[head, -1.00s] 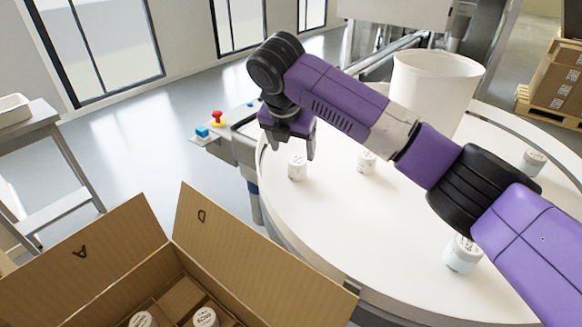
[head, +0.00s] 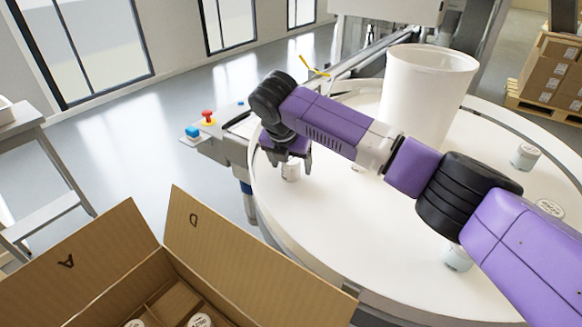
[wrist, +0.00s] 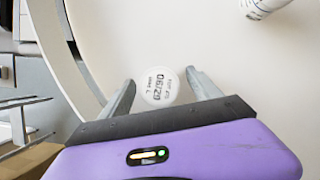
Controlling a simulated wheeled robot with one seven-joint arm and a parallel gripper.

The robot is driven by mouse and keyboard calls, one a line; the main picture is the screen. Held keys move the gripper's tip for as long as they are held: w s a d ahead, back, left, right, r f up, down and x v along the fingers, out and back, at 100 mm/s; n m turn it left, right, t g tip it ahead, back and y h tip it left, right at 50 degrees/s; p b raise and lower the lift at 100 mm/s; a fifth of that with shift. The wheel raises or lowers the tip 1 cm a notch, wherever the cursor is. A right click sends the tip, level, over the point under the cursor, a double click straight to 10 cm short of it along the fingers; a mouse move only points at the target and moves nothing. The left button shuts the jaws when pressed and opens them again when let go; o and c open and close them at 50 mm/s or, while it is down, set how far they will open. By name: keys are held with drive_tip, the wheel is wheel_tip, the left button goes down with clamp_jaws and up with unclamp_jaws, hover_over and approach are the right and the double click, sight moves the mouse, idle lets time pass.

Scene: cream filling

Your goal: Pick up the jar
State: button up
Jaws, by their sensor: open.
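A small white jar (head: 290,172) stands upright near the left edge of the round white table (head: 330,235). In the wrist view its printed lid (wrist: 158,87) shows between the two fingers. My gripper (head: 291,163) is open and points down over this jar, with a finger on either side. It also shows in the wrist view (wrist: 161,80), where the fingers look apart from the lid. In the head view the gripper hides the jar's top.
Other jars stand on the table at right (head: 525,157) and below my arm (head: 457,258). A tall white container (head: 425,100) stands behind. An open cardboard box (head: 245,250) with jars in it is at front left. The table's front left is clear.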

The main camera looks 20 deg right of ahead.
drive_tip(key=c, duration=1.5)
drive_tip(key=shift+r, duration=0.1)
